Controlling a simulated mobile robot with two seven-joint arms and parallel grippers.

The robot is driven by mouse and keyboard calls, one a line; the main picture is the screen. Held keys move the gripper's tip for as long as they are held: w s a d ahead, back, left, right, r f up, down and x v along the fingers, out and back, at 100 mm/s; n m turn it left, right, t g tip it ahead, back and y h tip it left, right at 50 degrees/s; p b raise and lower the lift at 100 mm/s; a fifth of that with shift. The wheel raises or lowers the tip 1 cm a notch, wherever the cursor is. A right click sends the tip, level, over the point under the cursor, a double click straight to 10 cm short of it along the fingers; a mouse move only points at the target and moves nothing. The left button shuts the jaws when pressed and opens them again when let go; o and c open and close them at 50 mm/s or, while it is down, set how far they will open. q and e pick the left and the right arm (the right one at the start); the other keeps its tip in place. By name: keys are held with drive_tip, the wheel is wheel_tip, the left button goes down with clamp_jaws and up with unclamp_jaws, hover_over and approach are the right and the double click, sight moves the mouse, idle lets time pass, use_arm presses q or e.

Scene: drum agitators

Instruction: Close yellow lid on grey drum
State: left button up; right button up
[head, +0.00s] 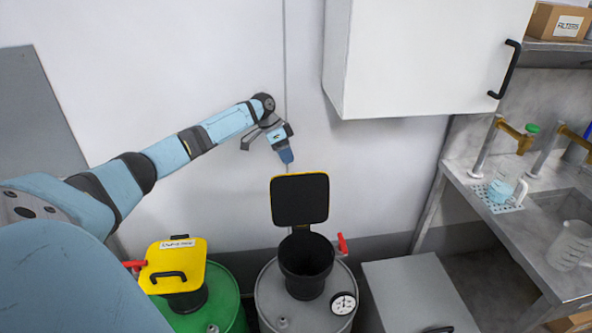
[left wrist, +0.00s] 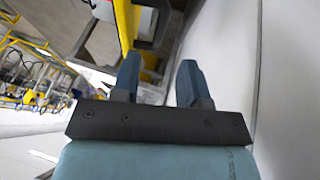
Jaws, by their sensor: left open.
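The grey drum (head: 272,293) stands on the floor at bottom centre in the head view. Its lid (head: 299,199) stands open, nearly upright, at the back of the black round opening (head: 306,262). The lid's dark inner face and a thin yellow edge show; its outer face is hidden. My left gripper (head: 287,156) is above and behind the lid's top edge, apart from it. In the left wrist view, my open left gripper (left wrist: 159,80) has an empty gap. A yellow edge (left wrist: 124,22) and a dark handle (left wrist: 163,20) show beyond the fingers. My right gripper is not visible.
A green drum (head: 228,301) with a shut yellow lid (head: 190,261) stands to the left. A white wall cabinet (head: 420,60) hangs at upper right. A grey box-like unit (head: 415,290) stands to the right, before a sink counter (head: 500,215) with glassware. A wall is close behind.

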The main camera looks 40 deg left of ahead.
use_arm(q)
drive_tip(key=x, duration=0.6)
drive_tip(key=shift+d+f+p, duration=0.2)
drive_tip(key=shift+f+p, duration=0.1)
clamp_jaws()
